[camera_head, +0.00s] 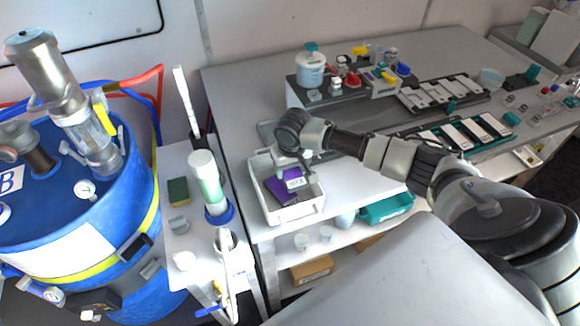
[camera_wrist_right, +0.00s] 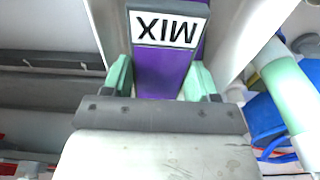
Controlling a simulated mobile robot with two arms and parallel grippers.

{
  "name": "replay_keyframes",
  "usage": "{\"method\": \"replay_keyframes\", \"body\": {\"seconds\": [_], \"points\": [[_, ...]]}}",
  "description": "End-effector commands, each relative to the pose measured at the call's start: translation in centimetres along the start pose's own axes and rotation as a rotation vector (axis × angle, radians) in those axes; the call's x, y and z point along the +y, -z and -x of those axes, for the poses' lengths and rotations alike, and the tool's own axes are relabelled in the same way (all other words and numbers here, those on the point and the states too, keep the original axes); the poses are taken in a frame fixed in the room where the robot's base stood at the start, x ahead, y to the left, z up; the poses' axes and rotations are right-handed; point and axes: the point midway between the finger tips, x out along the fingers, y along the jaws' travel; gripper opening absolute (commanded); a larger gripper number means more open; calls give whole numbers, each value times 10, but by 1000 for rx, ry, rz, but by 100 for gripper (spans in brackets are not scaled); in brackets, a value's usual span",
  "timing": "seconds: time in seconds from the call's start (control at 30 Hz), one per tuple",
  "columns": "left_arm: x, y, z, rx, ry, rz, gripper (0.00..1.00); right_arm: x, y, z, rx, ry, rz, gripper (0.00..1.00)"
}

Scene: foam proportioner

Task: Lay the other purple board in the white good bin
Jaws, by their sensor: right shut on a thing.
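The white bin (camera_head: 296,212) stands at the near left corner of the bench. My right gripper (camera_head: 289,166) reaches down over it. In the right wrist view my right gripper (camera_wrist_right: 166,80) is shut on a purple board (camera_wrist_right: 160,72) that carries a white MIX label. Its pale green fingers sit on both sides of the board. In the head view purple surface (camera_head: 281,191) and the label show inside the bin's rim. I cannot tell whether the held board touches the bin floor, or whether a second board lies under it. My left gripper is not in view.
A large blue drum (camera_head: 60,205) stands at the left. A narrow side stand holds a white-green cylinder (camera_head: 207,180) and a sponge (camera_head: 178,190). Trays of light strips (camera_head: 445,92) and a dark rack of bottles lie further back. A teal bin (camera_head: 387,208) sits on the lower shelf.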

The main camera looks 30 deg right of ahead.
Motion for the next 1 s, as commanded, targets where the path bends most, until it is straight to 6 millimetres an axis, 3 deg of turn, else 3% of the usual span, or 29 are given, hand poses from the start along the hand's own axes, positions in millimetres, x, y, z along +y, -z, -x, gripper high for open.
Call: {"method": "replay_keyframes", "body": {"seconds": [0.13,0.17,0.33,0.67,0.77,1.0], "points": [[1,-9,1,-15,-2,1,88,0,0,1,0,0,0,35],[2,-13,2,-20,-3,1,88,0,0,1,0,0,0,63],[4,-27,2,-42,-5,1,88,0,0,1,0,0,0,88],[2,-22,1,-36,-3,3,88,0,0,4,1,1,1,88],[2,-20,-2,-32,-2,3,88,0,1,15,3,3,1,88],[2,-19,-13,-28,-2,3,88,0,1,63,5,2,2,88]]}}
